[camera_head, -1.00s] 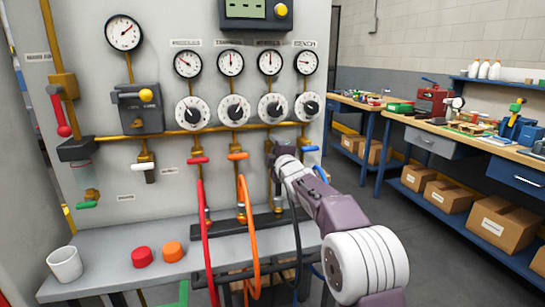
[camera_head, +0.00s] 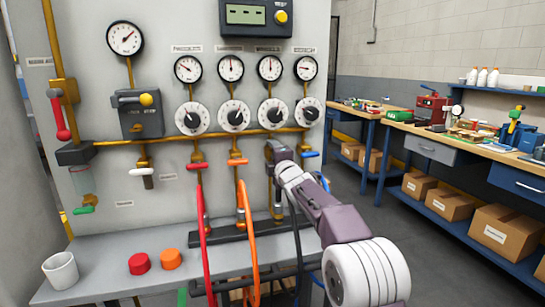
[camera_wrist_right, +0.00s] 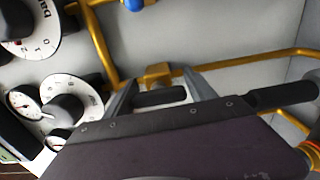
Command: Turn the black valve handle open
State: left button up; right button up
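My right gripper (camera_head: 275,152) is up against the panel, at the valve position between the orange handle (camera_head: 237,162) and the blue handle (camera_head: 310,154). In the head view it hides the black valve handle. In the right wrist view my gripper (camera_wrist_right: 162,90) has its two grey fingers spread apart. A dark bar, apparently the black handle (camera_wrist_right: 160,97), lies between them in front of a brass fitting (camera_wrist_right: 158,75). I cannot tell whether the fingers touch it. My left gripper is not in view.
Red (camera_head: 205,240) and orange (camera_head: 249,240) hoses hang left of my right arm. The grey shelf (camera_head: 110,262) below holds a white cup (camera_head: 60,270) and red (camera_head: 139,263) and orange (camera_head: 171,259) caps. A yellow pipe (camera_head: 215,135) and dials lie above the valves.

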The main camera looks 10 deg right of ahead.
jog(key=shift+o, duration=0.6)
jog(key=shift+s, duration=0.3)
jog(key=s+b, duration=0.2)
jog(key=s, duration=0.6)
jog(key=shift+s+d, duration=0.15)
jog(key=shift+s, duration=0.1)
